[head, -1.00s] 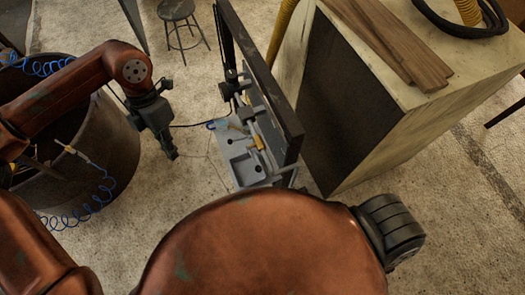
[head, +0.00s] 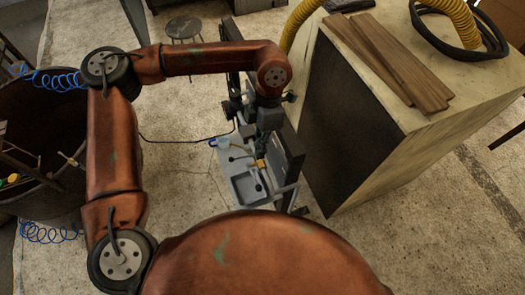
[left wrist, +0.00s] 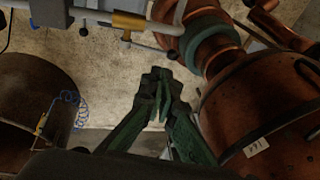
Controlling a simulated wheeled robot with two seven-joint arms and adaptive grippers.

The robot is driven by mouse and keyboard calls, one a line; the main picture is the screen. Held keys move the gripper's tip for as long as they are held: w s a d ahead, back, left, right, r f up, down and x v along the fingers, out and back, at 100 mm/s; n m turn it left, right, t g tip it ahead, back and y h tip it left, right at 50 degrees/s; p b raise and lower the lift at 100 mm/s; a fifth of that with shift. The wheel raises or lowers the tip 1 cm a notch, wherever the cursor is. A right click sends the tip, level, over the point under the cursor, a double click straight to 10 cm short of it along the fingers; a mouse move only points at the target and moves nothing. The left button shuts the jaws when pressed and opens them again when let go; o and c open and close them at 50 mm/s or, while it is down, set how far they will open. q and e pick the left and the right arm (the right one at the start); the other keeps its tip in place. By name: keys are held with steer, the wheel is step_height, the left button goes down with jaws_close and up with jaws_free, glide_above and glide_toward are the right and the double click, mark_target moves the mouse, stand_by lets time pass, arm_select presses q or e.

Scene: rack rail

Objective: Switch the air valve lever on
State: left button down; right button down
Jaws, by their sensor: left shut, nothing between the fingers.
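A yellow valve part (head: 261,163) shows on the grey rack at the middle of the head view, just below my left gripper. In the left wrist view a yellow block with a grey end (left wrist: 130,20) sits on a grey rail at the top, with a thin rod beside it. I cannot tell which way the lever points. My left gripper (head: 262,153) reaches down to the rack from above. Its green fingers (left wrist: 162,88) are shut and empty, with a visible gap to the yellow block in the wrist view. My right gripper is out of view.
A dark upright frame (head: 289,150) stands along the right of the rack. A large crate (head: 425,140) with planks (head: 390,60) is further right. A grey tray (head: 246,186) sits low in the rack. A dark round bin (head: 45,200) is at left; open floor lies between.

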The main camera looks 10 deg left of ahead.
arm_select(q)
glide_toward(254, 177)
step_height(254, 177, down, 5)
steer(key=s, duration=0.3)
steer(key=shift+s+d+f, duration=0.25)
steer(key=shift+d+f, duration=0.1)
steer(key=shift+f, duration=0.3)
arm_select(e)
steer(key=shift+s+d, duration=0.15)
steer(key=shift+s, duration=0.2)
